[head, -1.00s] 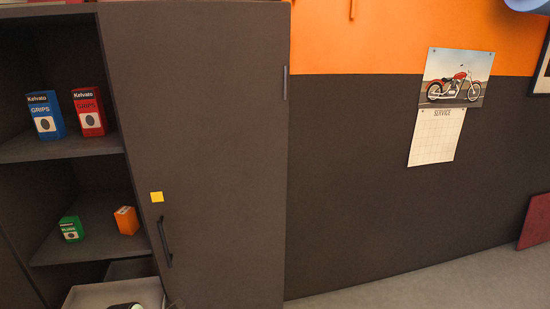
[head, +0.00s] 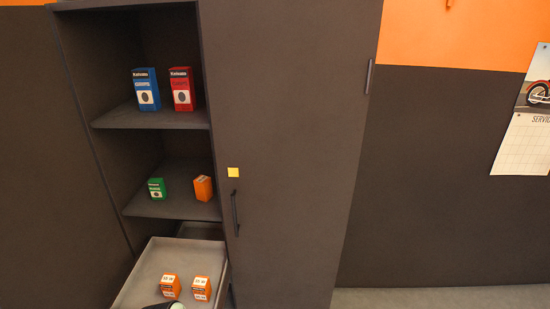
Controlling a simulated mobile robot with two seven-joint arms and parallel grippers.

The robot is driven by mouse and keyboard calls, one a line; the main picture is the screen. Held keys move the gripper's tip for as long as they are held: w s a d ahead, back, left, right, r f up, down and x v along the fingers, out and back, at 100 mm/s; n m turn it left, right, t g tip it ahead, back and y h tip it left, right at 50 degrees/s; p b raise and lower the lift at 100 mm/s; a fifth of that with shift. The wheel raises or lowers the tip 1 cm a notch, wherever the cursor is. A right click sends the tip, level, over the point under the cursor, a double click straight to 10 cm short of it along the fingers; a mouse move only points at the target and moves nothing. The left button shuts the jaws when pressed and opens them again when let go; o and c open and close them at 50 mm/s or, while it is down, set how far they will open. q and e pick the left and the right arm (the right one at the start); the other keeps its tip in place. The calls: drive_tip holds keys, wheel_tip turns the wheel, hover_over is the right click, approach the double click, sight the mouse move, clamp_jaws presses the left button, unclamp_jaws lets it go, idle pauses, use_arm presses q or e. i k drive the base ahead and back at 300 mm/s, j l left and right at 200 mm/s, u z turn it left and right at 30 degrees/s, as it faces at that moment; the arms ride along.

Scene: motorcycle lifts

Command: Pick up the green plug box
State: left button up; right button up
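The green box (head: 157,189) stands upright on the lower open shelf (head: 170,207) of a dark cabinet, left of an orange box (head: 203,188). It is small, with a white label on its front. A gap separates the two boxes. Neither gripper can be made out in the head view. A dark rounded shape with a pale tip (head: 172,305) shows at the bottom edge; I cannot tell whether it is part of me.
A blue box (head: 146,89) and a red box (head: 182,89) stand on the shelf above. Below, a grey drawer (head: 150,268) is pulled out, holding two orange-and-white boxes (head: 170,286). The cabinet door (head: 285,130) at right is shut, with a vertical handle (head: 235,213).

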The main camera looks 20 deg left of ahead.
sight(156, 186)
drive_tip(key=u, duration=1.5)
drive_tip(key=i+j+u, duration=0.2)
drive_tip(key=k+j, duration=0.1)
drive_tip(key=j, duration=0.05)
